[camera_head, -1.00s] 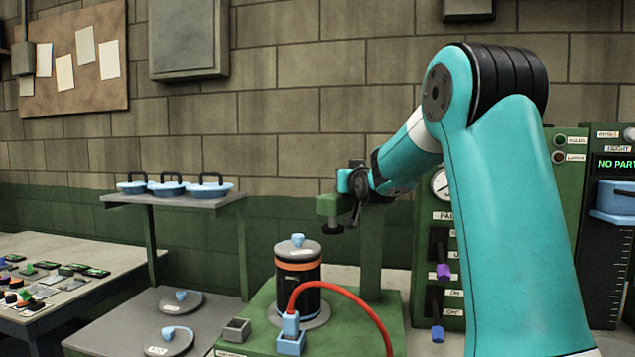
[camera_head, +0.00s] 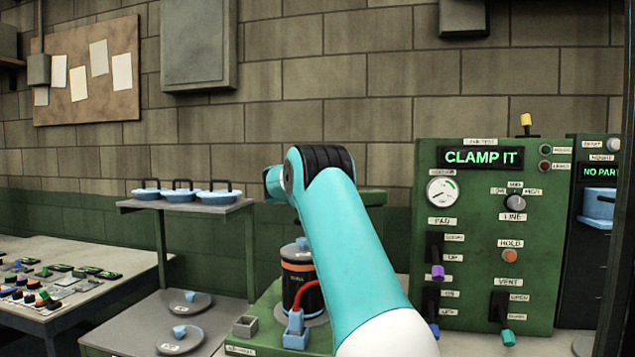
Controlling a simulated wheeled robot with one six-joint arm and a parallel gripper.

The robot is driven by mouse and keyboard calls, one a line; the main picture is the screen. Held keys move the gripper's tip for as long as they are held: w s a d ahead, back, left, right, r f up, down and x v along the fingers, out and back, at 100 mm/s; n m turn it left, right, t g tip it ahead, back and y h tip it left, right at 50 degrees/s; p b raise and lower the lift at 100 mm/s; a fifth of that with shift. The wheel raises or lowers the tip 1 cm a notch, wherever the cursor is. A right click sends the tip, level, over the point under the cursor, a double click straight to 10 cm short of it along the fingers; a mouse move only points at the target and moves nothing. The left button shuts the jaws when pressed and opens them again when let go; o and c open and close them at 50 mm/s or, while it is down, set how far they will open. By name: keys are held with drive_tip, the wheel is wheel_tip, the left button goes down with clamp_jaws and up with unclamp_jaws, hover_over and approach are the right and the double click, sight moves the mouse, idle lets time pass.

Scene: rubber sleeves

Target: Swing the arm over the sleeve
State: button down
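The sleeve (camera_head: 297,277) is a dark upright cylinder with an orange band and a light blue knob on its lidded top. It stands on a green bench fixture (camera_head: 262,318). My teal arm (camera_head: 350,240) crosses in front of the sleeve's right side, its dark joint (camera_head: 325,160) above the lid in the picture. My gripper is hidden behind my arm. Part of a green horizontal piece (camera_head: 374,198) shows right of my arm, at the fixture's post; the rest of the fixture's swing arm is hidden.
A red hose with a blue plug (camera_head: 296,323) is at the sleeve's front. A green panel (camera_head: 470,270) at right reads "CLAMP IT" and carries a gauge and levers. A shelf (camera_head: 185,205) at left bears three blue-lidded items. Discs with blue knobs lie on the lower table (camera_head: 130,330).

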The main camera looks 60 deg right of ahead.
drive_tip(key=shift+w+r, duration=0.15)
drive_tip(key=c, duration=1)
unclamp_jaws()
drive_tip(key=shift+c, duration=0.2)
drive_tip(key=o, duration=0.3)
drive_tip(key=shift+w+d, duration=0.15)
drive_tip(key=shift+f, duration=0.2)
drive_tip(key=a+b, duration=0.2)
drive_tip(key=a, duration=0.3)
drive_tip(key=s+a+b, duration=0.1)
drive_tip(key=a+b, duration=0.1)
drive_tip(key=a, duration=0.4)
drive_tip(key=s+a+b, duration=0.1)
drive_tip(key=a+b, duration=0.2)
drive_tip(key=a, duration=0.3)
drive_tip(key=shift+s+a, duration=0.1)
drive_tip(key=shift+a, duration=0.1)
